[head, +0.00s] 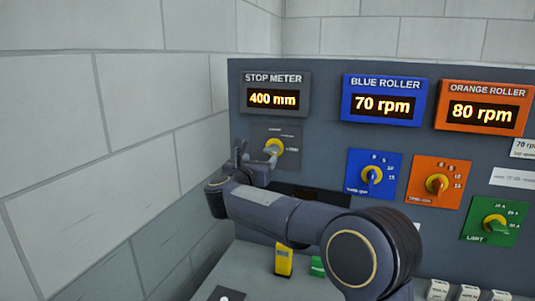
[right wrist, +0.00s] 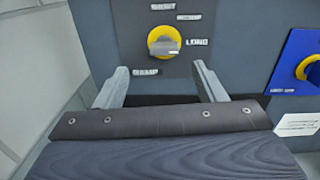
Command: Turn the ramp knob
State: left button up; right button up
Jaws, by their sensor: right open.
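The ramp knob (head: 275,147) is yellow with a grey bar handle, on a dark grey plate (head: 291,135) below the stop meter. In the right wrist view the knob (right wrist: 157,36) sits above a RAMP label, with a LONG label to its right; its bar lies roughly level. The top label is hard to read. My right gripper (head: 256,152) is in front of the plate. In the right wrist view its two fingers (right wrist: 160,78) are spread, empty, one to each side below the knob, apart from it. My left gripper is not in view.
The stop meter (head: 273,98) reads 400 mm. To the right are a blue knob plate (head: 358,186), an orange one (head: 430,190) and a green one (head: 480,225). A yellow switch (head: 284,263) stands on the console below my arm. A block wall (head: 110,140) is close on the left.

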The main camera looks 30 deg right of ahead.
aim_at(270, 151)
jog(key=shift+m+g+h, duration=0.3)
jog(key=shift+m, duration=0.2)
jog(key=p+x, duration=0.3)
jog(key=x, duration=0.4)
jog(key=shift+w+d, duration=0.2)
jog(key=shift+d, duration=0.15)
jog(key=c, duration=1)
